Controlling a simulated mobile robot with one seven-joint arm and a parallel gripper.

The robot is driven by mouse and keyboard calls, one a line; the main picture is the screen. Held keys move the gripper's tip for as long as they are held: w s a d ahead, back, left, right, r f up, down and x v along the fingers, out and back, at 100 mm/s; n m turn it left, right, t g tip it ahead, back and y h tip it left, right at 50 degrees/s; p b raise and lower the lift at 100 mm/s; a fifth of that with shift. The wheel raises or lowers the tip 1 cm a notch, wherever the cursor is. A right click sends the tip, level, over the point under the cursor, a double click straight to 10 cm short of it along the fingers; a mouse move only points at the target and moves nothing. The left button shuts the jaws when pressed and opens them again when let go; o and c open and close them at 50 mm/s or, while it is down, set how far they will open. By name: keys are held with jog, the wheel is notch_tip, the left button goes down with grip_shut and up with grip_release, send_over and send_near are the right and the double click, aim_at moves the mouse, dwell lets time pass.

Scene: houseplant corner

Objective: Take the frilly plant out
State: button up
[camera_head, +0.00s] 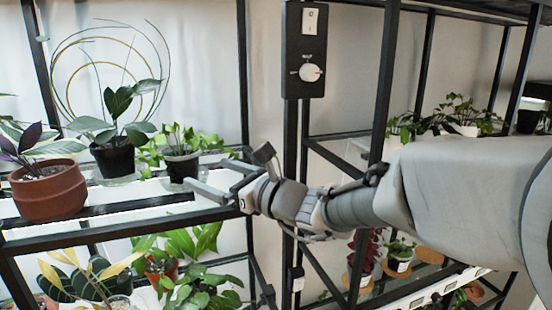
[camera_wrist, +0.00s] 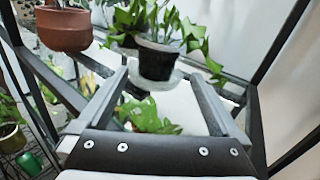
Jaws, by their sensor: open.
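A leafy green plant with jagged-edged leaves (camera_head: 188,138), which looks like the frilly plant, stands upright in a small black pot (camera_head: 181,166) on the upper left shelf. In the wrist view its black pot (camera_wrist: 158,62) stands on a clear saucer (camera_wrist: 172,80). My gripper (camera_head: 205,173) is open and empty, just right of the pot in the head view. In the wrist view my gripper (camera_wrist: 158,78) points at the pot, which appears between and beyond the fingertips. I cannot tell whether either finger touches the pot or saucer.
A terracotta pot (camera_head: 48,192) and a larger black pot (camera_head: 114,158) with a broad-leaved plant stand to the left. Black shelf bars (camera_head: 110,232) run in front. More plants (camera_head: 195,265) grow below. A dark upright post (camera_head: 290,135) stands behind my wrist.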

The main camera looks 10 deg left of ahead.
aim_at(193, 165)
jog(key=x, duration=0.2)
jog(key=p+x, duration=0.1)
jog(key=x, duration=0.1)
jog(key=p+x, duration=0.1)
jog(key=x, duration=0.2)
jog(key=shift+s+a+r, duration=0.1)
jog(key=shift+a+r, duration=0.1)
jog(key=shift+r, duration=0.05)
